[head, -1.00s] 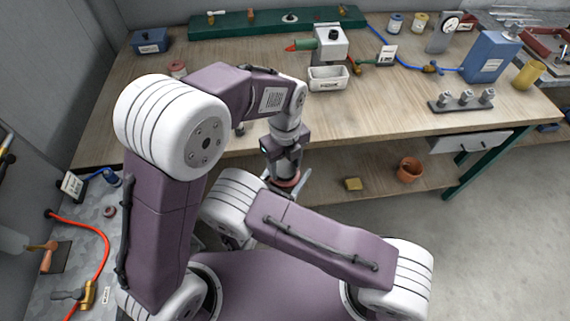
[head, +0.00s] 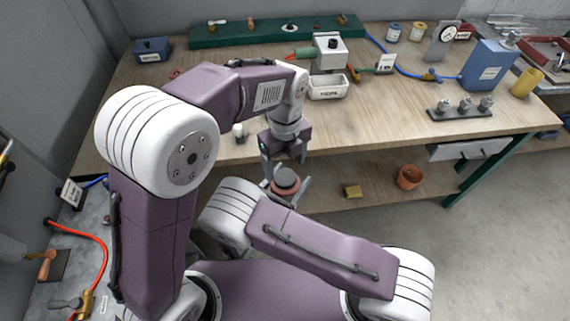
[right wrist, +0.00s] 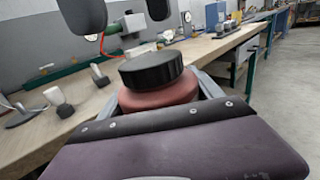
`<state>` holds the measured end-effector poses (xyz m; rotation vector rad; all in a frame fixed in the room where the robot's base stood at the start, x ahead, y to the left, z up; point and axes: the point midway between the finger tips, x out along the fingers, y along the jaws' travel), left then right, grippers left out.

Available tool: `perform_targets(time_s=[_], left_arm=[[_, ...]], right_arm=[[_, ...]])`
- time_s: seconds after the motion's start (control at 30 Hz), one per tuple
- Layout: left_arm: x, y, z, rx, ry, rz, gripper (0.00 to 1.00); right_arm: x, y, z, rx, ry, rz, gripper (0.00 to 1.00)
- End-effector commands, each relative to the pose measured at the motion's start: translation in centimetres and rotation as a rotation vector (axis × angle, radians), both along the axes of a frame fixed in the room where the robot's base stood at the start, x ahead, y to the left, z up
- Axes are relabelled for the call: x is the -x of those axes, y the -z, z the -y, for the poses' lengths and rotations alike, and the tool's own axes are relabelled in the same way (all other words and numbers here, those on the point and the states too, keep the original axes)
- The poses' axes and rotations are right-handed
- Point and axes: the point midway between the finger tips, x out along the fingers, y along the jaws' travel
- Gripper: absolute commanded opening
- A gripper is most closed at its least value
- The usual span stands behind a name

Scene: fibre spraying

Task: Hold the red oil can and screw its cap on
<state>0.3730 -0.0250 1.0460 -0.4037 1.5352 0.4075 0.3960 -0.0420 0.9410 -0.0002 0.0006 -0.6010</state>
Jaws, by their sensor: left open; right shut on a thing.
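The red oil can (head: 284,190) stands upright in my right gripper (head: 286,188), whose grey fingers close on it from both sides. In the right wrist view the red can (right wrist: 155,97) shows its top, and its lower body is hidden behind my wrist. A wide black cap (right wrist: 151,69) sits level on top of it; how tightly it is screwed I cannot tell. The cap also shows as a dark disc in the head view (head: 286,177). My left gripper (head: 286,157) is open and empty just above the cap; its dark fingertips (right wrist: 122,14) show apart from it.
The wooden workbench (head: 385,120) lies beyond the can. It carries a white tray (head: 327,88), a blue container (head: 489,66) and a peg stand (head: 460,108).

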Motion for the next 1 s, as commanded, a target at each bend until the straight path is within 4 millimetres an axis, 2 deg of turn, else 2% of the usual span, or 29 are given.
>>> perform_targets(time_s=[0.13, 0.23, 0.6, 0.73, 0.9, 1.0], left_arm=[[0.0, 0.0, 0.0, -0.001, -0.090, -0.001, 0.71], [0.2, 0.0, -0.1, -0.007, -0.320, -0.007, 0.71], [0.5, -1.1, -0.3, -0.038, -1.580, -0.004, 0.71], [0.4, -1.8, -0.3, -0.042, -1.957, 0.003, 0.71], [0.3, -2.6, -0.2, -0.036, -2.264, 0.008, 0.71], [0.1, -3.3, 0.0, -0.016, -2.317, 0.005, 0.71]], right_arm=[[0.0, -0.1, 0.0, 0.001, 0.000, 0.001, 0.00], [0.0, -0.1, 0.0, 0.001, 0.000, 0.001, 0.00], [0.0, -0.1, 0.0, 0.001, 0.000, 0.001, 0.00], [0.0, -0.1, 0.0, 0.001, 0.000, 0.001, 0.00], [0.0, 0.0, 0.0, 0.001, 0.000, 0.001, 0.00], [0.0, -0.1, 0.0, 0.001, 0.000, 0.001, 0.00]])
